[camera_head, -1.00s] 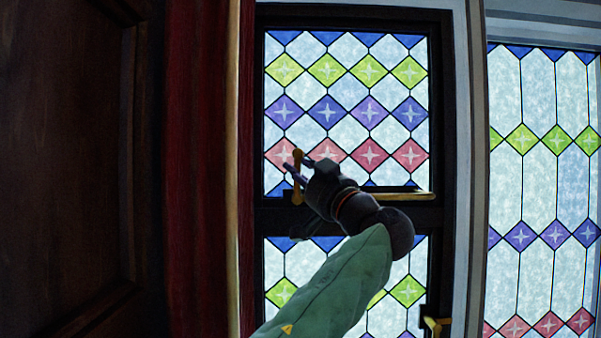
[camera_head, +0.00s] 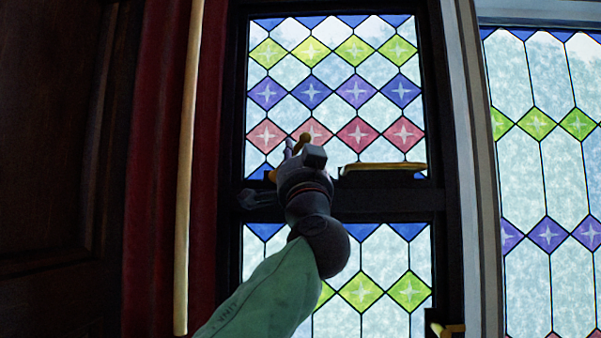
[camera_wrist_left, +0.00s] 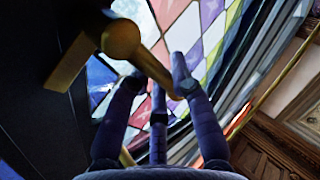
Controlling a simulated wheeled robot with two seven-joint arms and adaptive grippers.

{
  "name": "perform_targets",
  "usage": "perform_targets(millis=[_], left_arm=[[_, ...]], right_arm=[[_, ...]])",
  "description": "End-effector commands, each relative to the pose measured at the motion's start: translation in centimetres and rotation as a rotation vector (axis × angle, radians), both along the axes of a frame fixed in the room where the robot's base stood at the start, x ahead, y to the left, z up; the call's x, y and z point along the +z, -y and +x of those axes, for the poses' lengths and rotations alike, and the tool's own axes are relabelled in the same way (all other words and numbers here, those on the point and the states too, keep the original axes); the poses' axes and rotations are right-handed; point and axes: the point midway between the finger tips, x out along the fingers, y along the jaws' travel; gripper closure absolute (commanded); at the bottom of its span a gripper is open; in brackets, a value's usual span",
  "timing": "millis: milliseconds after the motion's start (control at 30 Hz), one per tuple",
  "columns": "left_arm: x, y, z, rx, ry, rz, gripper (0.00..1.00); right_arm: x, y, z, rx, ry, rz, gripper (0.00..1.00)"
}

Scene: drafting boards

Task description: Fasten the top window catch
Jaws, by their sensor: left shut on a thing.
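The top catch is a brass handle with a round knob (camera_wrist_left: 122,40) and a lever, on a dark frame in the left wrist view. In the head view its brass end (camera_head: 304,138) shows above my gripper. My left gripper (camera_head: 291,150) reaches up to it at the left end of the dark rail. In the left wrist view the gripper's dark fingers (camera_wrist_left: 157,80) are around the lever's end, shut on it. My gripper hides part of the catch in the head view. My right gripper is in neither view.
A brass bar (camera_head: 382,167) lies along the rail right of my gripper. Another brass fitting (camera_head: 445,329) is at the lower right. A red curtain (camera_head: 150,200) and a pale vertical pole (camera_head: 187,190) are at the left. A second stained-glass window (camera_head: 545,170) is at the right.

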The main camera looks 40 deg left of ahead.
Motion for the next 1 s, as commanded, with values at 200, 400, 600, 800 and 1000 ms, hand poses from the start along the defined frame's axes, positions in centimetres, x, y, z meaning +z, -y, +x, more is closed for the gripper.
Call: perform_targets(millis=[200,400,600,800,1000], left_arm=[[-1.3,0.6,0.0,0.001,-0.110,0.176,1.00],[-2.1,1.1,0.3,0.001,-0.210,0.337,1.00],[-2.9,1.4,0.5,0.004,-0.308,0.495,1.00],[-3.6,1.5,0.6,0.002,-0.386,0.623,1.00],[-4.2,1.5,0.6,0.003,-0.434,0.701,1.00]], right_arm=[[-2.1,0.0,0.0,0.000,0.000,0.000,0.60],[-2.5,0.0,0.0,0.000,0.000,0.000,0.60],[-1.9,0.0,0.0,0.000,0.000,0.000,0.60],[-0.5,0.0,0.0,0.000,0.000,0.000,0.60],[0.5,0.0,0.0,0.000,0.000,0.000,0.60]])
